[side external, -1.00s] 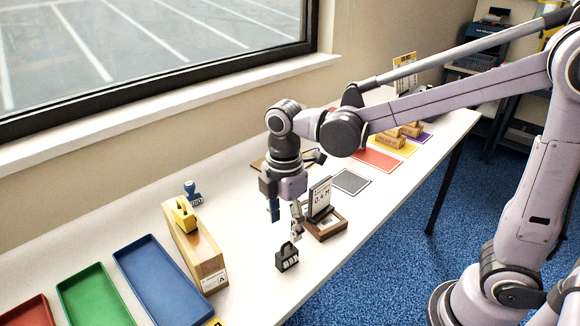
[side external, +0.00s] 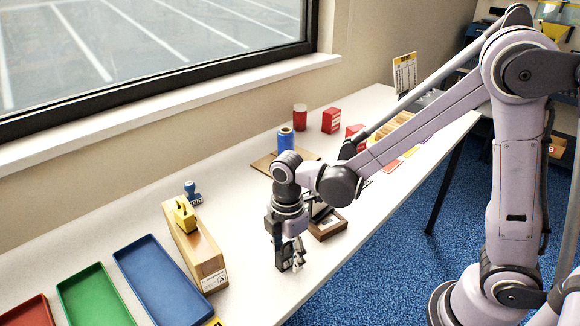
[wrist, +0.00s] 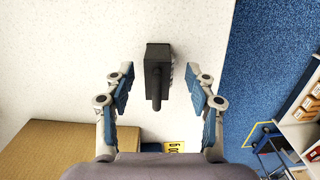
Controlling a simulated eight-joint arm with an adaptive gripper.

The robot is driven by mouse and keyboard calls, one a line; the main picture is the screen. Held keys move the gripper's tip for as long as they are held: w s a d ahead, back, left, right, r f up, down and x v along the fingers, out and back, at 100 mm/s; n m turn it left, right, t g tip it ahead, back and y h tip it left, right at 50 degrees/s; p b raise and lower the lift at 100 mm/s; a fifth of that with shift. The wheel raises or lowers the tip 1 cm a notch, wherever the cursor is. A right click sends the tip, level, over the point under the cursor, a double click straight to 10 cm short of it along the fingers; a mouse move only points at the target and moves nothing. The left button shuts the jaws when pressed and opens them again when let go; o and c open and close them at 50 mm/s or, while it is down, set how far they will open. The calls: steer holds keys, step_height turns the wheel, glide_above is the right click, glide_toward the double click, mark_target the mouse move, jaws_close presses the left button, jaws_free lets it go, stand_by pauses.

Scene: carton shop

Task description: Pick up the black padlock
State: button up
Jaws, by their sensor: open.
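The black padlock (side external: 284,262) stands on the white table near its front edge, partly hidden by my gripper in the side view. In the wrist view the padlock (wrist: 157,72) is seen from above, its shackle toward the bottom of the picture. My gripper (side external: 288,262) points down at the padlock. In the wrist view my gripper (wrist: 160,88) is open, with one blue-padded finger on each side of the padlock and a gap on both sides. The fingers do not appear to touch it.
Blue (side external: 152,240), green and red trays lie further left. A wooden-framed stand (side external: 328,228) is close on the right. The table's front edge is near.

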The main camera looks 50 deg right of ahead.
steer(key=shift+f, duration=0.6)
jaws_close()
steer(key=shift+r, duration=0.1)
